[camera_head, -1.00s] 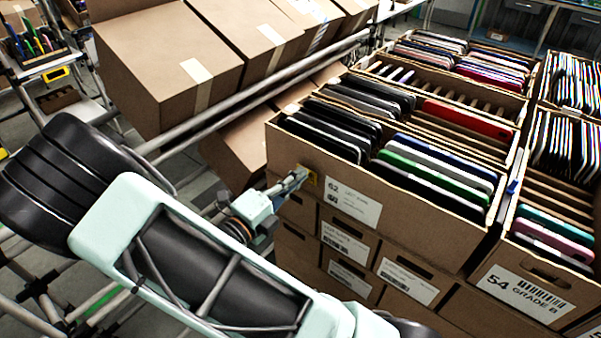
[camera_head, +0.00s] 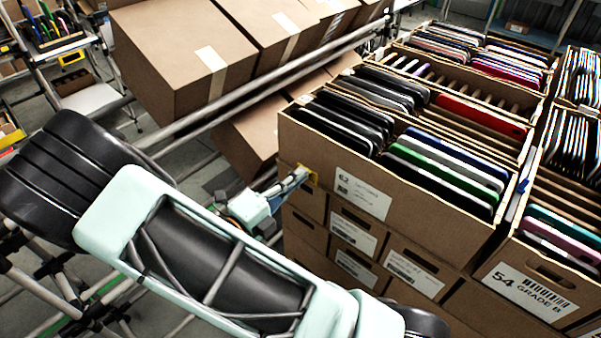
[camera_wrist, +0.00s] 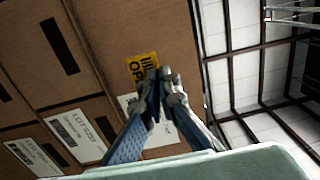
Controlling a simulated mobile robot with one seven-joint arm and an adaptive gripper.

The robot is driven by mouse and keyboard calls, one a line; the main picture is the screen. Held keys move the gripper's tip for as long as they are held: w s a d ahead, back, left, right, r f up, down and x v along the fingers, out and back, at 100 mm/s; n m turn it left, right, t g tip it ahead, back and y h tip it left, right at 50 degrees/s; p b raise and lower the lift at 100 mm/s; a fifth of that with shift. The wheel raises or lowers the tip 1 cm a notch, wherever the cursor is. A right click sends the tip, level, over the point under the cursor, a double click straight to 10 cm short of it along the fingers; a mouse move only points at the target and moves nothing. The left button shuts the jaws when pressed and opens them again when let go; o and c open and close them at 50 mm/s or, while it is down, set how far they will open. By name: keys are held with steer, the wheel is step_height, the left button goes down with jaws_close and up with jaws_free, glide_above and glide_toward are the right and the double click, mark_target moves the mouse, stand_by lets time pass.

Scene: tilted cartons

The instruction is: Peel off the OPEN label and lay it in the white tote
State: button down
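The yellow OPEN label (camera_wrist: 141,68) with black print shows in the wrist view at my fingertips, in front of a brown carton side. In the head view the label (camera_head: 313,177) is a small yellow patch near the carton's left front corner. My gripper (camera_wrist: 161,74) has its two fingertips close together over the label's right edge, and looks shut on it. In the head view my gripper (camera_head: 298,174) reaches the carton (camera_head: 425,205) from the left. The fingers hide part of the label, and any gap behind it is unclear. I cannot make out the white tote.
White printed labels (camera_head: 363,195) sit on the carton fronts beside my gripper. Open cartons of upright devices (camera_head: 430,180) fill the right. Closed tilted cartons (camera_head: 175,65) rest on a pipe rack (camera_head: 240,95) behind my arm. Floor shows between rack and stack.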

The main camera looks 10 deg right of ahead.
steer(key=shift+p+v, duration=0.35)
steer(key=shift+v, duration=1)
steer(key=shift+w, duration=0.15)
